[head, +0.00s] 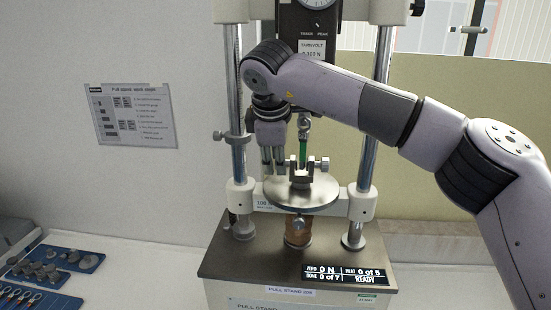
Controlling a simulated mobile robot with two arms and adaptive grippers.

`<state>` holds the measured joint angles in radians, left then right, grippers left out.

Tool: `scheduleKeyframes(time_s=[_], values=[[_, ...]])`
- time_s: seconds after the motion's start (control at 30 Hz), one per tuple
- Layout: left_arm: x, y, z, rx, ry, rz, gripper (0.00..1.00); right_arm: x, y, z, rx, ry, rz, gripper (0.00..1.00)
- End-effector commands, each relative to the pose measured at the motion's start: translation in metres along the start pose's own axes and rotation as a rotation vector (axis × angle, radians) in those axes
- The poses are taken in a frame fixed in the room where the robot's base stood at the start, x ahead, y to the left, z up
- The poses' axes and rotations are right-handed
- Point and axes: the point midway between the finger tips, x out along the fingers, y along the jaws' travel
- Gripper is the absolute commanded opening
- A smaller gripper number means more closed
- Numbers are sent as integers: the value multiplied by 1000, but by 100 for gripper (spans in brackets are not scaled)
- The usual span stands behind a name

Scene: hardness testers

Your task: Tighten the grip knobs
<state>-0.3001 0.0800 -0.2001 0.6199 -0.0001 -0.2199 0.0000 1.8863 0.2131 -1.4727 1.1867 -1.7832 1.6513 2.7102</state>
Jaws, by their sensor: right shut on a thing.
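A metal grip (301,180) stands on the round plate (318,197) of the pull stand. One grip knob (325,163) sticks out on its right side, clear of my gripper. A green strip (303,152) hangs from a hook above and reaches down to the grip. My right gripper (273,166) points down, with its fingers at the left side of the grip. It is shut on the left grip knob, which its fingers mostly hide. My left gripper is not in view.
Metal columns (367,150) flank the plate, and a dial gauge (311,18) is above. The base display (345,274) shows 0 N and READY. Blue trays (50,262) with small parts lie at the lower left. A printed sheet (131,116) is on the wall.

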Motion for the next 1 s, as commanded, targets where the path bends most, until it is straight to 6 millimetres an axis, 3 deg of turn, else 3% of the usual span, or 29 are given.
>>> scheduleKeyframes(time_s=[0.3, 0.33, 0.6, 1.0], values=[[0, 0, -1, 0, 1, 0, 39, -1, 0, -1, -2, 3, -10, 0], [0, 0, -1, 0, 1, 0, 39, -1, 0, -1, -2, 3, -10, 27], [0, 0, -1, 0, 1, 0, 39, 0, 0, 0, -1, 3, -10, 45], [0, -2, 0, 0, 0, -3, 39, 0, 0, 0, -1, 1, 4, 46]])
